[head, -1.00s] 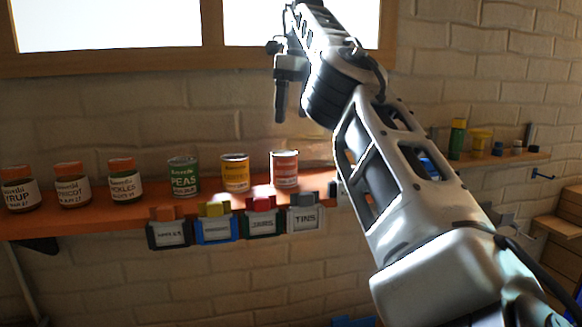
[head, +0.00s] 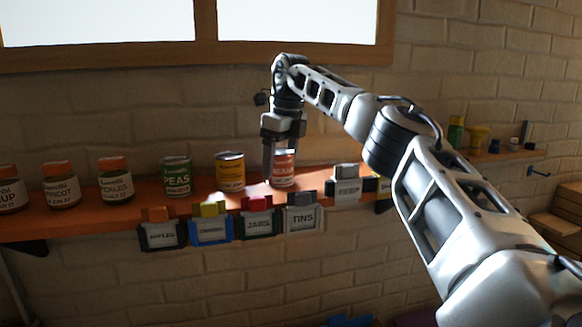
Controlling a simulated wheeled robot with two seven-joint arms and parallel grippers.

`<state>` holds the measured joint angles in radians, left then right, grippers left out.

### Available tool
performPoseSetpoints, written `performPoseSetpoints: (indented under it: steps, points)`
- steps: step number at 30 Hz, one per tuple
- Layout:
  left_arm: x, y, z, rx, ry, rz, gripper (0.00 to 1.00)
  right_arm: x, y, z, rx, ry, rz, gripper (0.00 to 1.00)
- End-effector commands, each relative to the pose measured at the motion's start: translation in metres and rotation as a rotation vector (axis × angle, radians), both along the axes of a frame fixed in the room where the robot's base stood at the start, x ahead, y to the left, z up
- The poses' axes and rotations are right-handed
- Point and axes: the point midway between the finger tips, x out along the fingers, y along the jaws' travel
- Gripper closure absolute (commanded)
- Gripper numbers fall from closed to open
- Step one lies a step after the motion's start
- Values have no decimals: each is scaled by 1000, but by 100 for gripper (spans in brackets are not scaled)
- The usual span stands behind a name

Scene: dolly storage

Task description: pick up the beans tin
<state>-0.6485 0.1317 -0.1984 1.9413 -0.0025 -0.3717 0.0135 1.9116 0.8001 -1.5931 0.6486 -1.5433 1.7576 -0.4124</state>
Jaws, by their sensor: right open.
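A red tin with a pale label (head: 284,173) stands upright on the orange shelf (head: 90,222); its label is too small to read. It is the tin at my right gripper. My right gripper (head: 284,156) points down at this tin, jaws open, with a finger showing at the left side of the tin and the other near its upper right. I cannot tell whether either finger touches it. A yellow tin (head: 231,174) and a green PEAS tin (head: 176,178) stand to its left. My left gripper is not in view.
Labelled clips, including a grey TINS one (head: 302,214), hang on the shelf's front edge. A brick wall is close behind. A second shelf (head: 510,155) with small items is at the right.

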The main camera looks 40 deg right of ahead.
Motion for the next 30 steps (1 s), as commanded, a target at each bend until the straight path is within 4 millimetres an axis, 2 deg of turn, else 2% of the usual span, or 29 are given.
performPoseSetpoints:
  steps: [4, 12, 18, 30]
  points:
    - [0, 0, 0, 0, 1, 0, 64, 6, 7, -16, 0, 0, 10, 21]
    - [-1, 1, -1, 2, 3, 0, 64, 7, 8, -19, 1, -1, 12, 21]
    - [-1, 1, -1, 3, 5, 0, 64, 7, 8, -19, 0, -1, 12, 76]
    - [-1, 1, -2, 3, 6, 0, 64, 8, 8, -13, 0, -4, 11, 76]
